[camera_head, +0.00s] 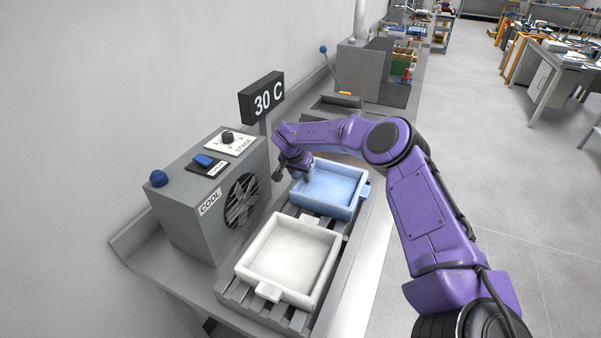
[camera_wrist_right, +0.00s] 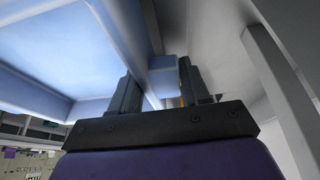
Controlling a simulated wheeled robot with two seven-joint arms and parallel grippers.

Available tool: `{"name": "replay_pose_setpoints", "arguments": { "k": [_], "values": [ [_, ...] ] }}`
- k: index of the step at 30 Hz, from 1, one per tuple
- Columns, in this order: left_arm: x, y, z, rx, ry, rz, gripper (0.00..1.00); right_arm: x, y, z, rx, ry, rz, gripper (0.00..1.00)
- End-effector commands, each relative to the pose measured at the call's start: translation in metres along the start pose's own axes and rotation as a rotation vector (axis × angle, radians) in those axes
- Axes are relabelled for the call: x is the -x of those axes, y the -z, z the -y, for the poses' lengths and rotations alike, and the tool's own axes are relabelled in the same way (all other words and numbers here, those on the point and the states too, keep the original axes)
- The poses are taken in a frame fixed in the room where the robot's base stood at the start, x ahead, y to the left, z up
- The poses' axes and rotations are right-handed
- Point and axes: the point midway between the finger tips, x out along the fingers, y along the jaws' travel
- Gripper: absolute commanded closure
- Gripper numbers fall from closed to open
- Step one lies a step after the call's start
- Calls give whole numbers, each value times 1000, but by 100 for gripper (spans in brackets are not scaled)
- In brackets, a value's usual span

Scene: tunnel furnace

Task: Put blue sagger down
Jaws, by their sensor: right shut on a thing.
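The blue sagger (camera_head: 328,205) is a shallow square tray at the far end of the slatted rack (camera_head: 235,292), behind the white sagger (camera_head: 290,255). I cannot tell whether it rests on the slats or hovers just above them. My right gripper (camera_head: 304,168) is at its far left side. In the right wrist view the blue sagger (camera_wrist_right: 55,55) fills the upper left, and its small tab sits between the two fingers of my right gripper (camera_wrist_right: 162,78), which is shut on it. The sagger's far left edge is partly hidden by the gripper. My left gripper is not in view.
A grey cooling box (camera_head: 185,200) with a fan, blue knob and switches stands left of the rack. A "30 C" display (camera_head: 262,97) stands behind it. A grey machine (camera_head: 375,75) is farther back.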

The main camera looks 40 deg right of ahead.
Motion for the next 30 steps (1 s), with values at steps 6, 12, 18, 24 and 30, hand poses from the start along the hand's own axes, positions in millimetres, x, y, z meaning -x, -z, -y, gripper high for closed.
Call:
{"name": "replay_pose_setpoints", "arguments": {
  "k": [6,12,18,24,30],
  "values": [
    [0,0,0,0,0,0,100,0,0,0,0,0,0,28],
    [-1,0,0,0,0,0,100,2,0,0,0,1,0,28],
    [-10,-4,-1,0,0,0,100,36,0,1,0,6,-1,28],
    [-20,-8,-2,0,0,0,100,87,0,1,-1,4,-1,28],
    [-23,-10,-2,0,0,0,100,116,0,0,0,1,-1,28]
  ]
}}
